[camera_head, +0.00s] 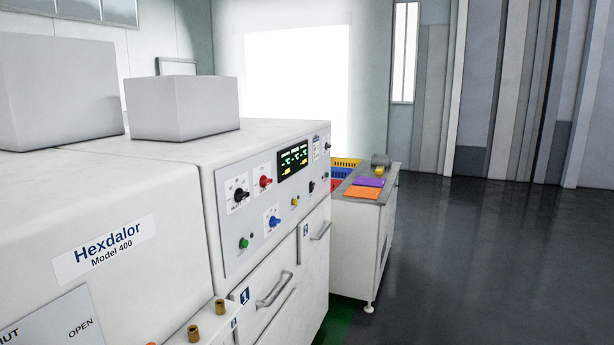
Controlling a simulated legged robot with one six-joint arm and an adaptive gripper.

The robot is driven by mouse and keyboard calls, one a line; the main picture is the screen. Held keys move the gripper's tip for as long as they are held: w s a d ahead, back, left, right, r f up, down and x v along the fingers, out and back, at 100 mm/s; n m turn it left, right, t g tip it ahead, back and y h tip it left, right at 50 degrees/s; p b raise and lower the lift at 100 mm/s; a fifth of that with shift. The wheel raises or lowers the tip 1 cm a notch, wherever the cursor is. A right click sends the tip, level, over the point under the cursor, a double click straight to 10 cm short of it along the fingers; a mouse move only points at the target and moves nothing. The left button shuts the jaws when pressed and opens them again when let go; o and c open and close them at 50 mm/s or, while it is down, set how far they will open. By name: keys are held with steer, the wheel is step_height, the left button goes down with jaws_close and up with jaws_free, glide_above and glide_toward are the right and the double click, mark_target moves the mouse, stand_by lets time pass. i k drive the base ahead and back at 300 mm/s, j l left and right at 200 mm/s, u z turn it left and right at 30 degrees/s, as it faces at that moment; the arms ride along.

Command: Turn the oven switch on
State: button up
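A large white machine with a sloped grey control panel (232,225) fills the left and middle of the head view. The panel carries a black rotary switch (240,194), a red one (265,181), a blue one (275,221) and a small black one (326,147) at its far end. A green button (244,243) and an orange one (295,202) sit lower. A lit display (293,158) shows green characters. No label reading "oven" is legible, so I cannot tell which switch is the oven switch. My gripper is not in view.
Drawer handles (274,290) stick out below the panel, and brass fittings (220,306) stand at the front. Beyond the machine is a white table (346,235) with coloured bins and purple and orange items. The dark floor (490,260) on the right is clear.

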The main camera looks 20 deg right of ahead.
mark_target(264, 182)
steer(key=i+l, duration=0.35)
steer(key=l, duration=0.15)
steer(key=i+l, duration=0.35)
steer(key=i+j, duration=0.1)
steer(key=i, duration=0.5)
